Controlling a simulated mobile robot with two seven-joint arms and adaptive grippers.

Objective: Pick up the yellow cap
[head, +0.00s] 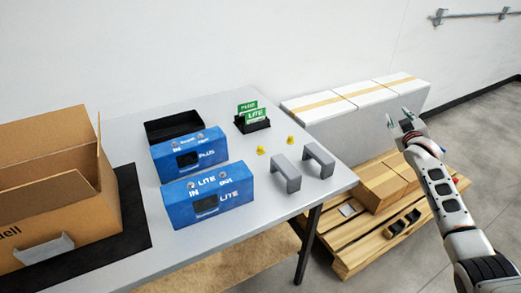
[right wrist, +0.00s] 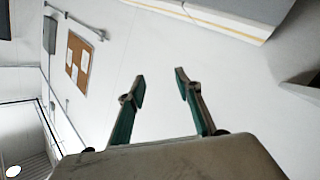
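Two small yellow caps stand on the grey table, one yellow cap (head: 261,150) near the middle and another yellow cap (head: 290,140) a little further right and back. Both are behind the grey handle-shaped parts. My right gripper (head: 398,117) is raised to the right of the table, well apart from both caps. In the right wrist view my right gripper (right wrist: 160,80) has its fingers spread with nothing between them. No cap shows in that view. My left gripper is not in the head view.
Blue PLUS (head: 213,141) and LITE (head: 238,205) housings, a black tray (head: 172,130), green cards (head: 255,113) and grey handles (head: 287,174) (head: 319,158) stand on the table (head: 300,205). A cardboard box (head: 75,205) is at left. White boxes (head: 340,125) and a pallet (head: 350,255) are at right.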

